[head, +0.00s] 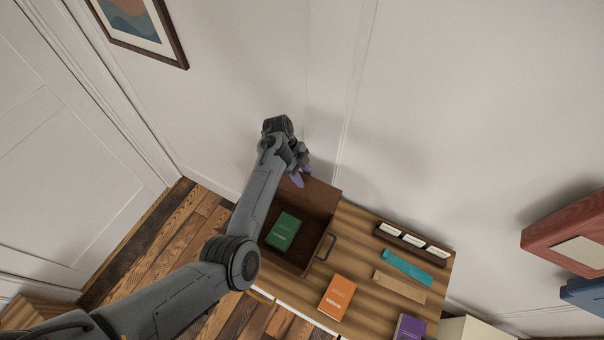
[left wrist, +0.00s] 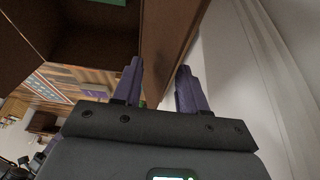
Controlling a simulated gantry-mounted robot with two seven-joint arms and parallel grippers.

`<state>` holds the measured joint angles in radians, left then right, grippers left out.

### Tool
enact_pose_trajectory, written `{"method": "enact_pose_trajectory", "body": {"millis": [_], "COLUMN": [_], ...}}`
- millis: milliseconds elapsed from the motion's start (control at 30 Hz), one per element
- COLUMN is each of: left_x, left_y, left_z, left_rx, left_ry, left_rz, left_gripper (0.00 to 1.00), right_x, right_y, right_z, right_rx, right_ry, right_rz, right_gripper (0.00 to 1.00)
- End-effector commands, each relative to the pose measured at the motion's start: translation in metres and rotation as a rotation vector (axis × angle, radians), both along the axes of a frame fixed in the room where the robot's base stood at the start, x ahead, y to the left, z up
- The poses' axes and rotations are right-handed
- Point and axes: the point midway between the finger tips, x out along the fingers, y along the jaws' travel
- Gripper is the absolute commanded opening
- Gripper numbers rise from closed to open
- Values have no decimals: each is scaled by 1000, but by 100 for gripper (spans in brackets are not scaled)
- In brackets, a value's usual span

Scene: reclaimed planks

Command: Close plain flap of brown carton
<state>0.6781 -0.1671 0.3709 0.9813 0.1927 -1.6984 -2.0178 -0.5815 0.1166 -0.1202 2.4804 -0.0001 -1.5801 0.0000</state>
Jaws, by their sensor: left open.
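The brown carton (head: 320,225) stands on the left end of the wooden table, open at the top, with a dark handle on its right side. A green book (head: 285,231) lies inside. A plain brown flap (head: 324,192) stands raised at the carton's back edge, near the wall. My left gripper (head: 302,175), with purple fingers, is at the left part of this flap. In the left wrist view the open fingers (left wrist: 158,82) point along the flap (left wrist: 167,38), which shows between them; contact cannot be told. My arm hides the carton's left side. The right gripper is not in view.
On the table (head: 350,225) to the right lie an orange book (head: 337,297), a teal strip (head: 407,267), a tan strip (head: 399,287), a purple book (head: 410,328) and a brown holder (head: 412,244) with white cards. The wall (head: 300,70) is close behind the flap.

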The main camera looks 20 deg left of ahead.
Motion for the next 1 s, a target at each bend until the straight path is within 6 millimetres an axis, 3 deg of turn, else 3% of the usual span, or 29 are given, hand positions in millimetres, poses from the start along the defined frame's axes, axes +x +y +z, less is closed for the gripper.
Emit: {"method": "enact_pose_trajectory", "body": {"millis": [267,567,1000], "left_x": [0,0,0], "left_y": [0,0,0], "left_z": [-1,-1,-2], "left_rx": [0,0,1], "left_ry": [-1,-1,-1], "left_rz": [1,1,1], "left_gripper": [42,0,0], "right_x": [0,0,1], "right_y": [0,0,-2], "right_z": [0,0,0], "right_rx": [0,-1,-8], "right_ry": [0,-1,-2], "right_rz": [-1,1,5], "right_gripper": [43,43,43]}}
